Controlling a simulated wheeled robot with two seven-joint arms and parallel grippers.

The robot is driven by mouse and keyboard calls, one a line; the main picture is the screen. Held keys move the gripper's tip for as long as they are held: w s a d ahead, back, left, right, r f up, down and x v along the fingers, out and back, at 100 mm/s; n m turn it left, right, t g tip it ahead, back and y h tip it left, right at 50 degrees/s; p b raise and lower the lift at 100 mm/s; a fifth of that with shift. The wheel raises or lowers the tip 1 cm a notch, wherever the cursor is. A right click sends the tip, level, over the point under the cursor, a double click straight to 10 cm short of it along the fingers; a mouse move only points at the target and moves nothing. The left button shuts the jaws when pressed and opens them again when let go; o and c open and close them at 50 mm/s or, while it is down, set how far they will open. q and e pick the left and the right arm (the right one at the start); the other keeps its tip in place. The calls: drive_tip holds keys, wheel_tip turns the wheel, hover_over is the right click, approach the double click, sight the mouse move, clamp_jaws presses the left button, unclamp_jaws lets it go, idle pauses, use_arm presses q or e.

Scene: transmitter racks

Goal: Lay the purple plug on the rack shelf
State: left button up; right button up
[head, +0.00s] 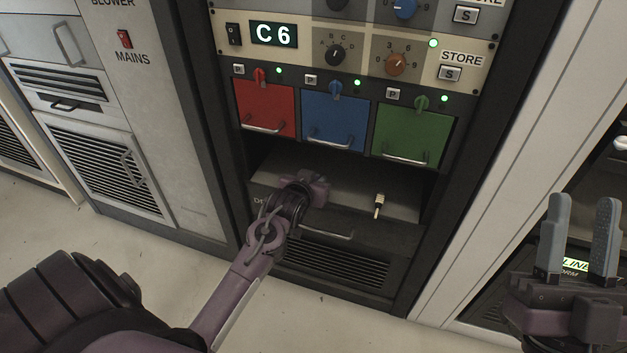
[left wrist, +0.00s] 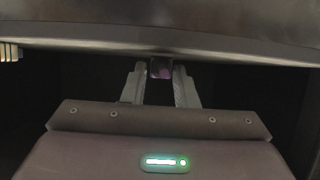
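The rack shelf (head: 345,188) is the dark grey surface in the open bay below the coloured doors. My left gripper (head: 318,188) reaches low into this bay, over the left part of the shelf. In the left wrist view its two fingers (left wrist: 160,75) close in on the small dark purple plug (left wrist: 160,68) at their tips, and it appears held there. In the head view the plug is hidden by the gripper. I cannot tell whether the plug touches the shelf. My right gripper (head: 582,240) is open and empty at the lower right, away from this bay.
A cream plug (head: 379,203) lies on the shelf to the right of my left gripper. Red (head: 265,106), blue (head: 335,119) and green (head: 411,134) doors with handles hang just above the bay. A vented panel with a handle (head: 326,232) is below. The shelf's middle is clear.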

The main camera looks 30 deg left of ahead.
use_arm(q)
drive_tip(key=shift+o, duration=1.4)
